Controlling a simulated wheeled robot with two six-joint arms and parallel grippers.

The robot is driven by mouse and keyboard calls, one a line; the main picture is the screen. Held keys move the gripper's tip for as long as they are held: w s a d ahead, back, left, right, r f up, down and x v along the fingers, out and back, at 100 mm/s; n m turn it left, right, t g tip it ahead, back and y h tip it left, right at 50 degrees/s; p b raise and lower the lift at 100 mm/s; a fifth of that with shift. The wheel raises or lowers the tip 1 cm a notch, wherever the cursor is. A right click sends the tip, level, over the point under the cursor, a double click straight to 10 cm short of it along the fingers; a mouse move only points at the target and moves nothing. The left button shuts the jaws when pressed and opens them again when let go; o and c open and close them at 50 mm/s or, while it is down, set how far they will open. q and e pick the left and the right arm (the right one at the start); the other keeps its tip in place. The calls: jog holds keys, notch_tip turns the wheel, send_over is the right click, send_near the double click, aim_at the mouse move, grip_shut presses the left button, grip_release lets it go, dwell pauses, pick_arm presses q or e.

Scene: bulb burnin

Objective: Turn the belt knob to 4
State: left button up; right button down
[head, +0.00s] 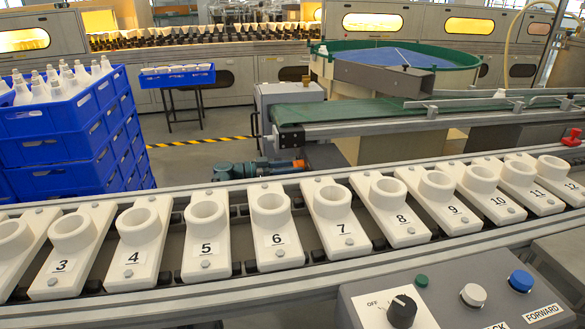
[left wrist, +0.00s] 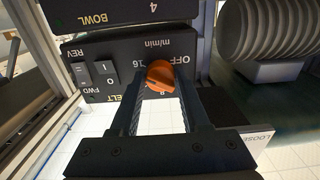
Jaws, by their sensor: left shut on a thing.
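The belt knob (left wrist: 160,77) is orange and sits on a dark panel (left wrist: 112,62), seen upside down in the left wrist view. The panel's printing includes OFF, 16, 8, m/min and a partly covered BELT label. My left gripper (left wrist: 158,88) is shut on the knob, with one dark finger on each side of it. The fingers cover part of the dial, and I cannot tell exactly which mark the knob points to. Neither the orange knob nor a gripper is clear in the head view. My right gripper is not in view.
A REV/FWD rocker switch (left wrist: 106,75) is beside the knob, and a BOWL panel (left wrist: 110,12) is above it. In the head view, a separate control box (head: 450,300) has a black OFF knob (head: 402,311). Numbered white holders (head: 270,232) line a conveyor. Blue crates (head: 65,140) stand left.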

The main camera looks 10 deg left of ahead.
pick_arm(q)
grip_shut()
jog(key=shift+r+n, duration=0.15)
jog(key=shift+n, duration=17.65)
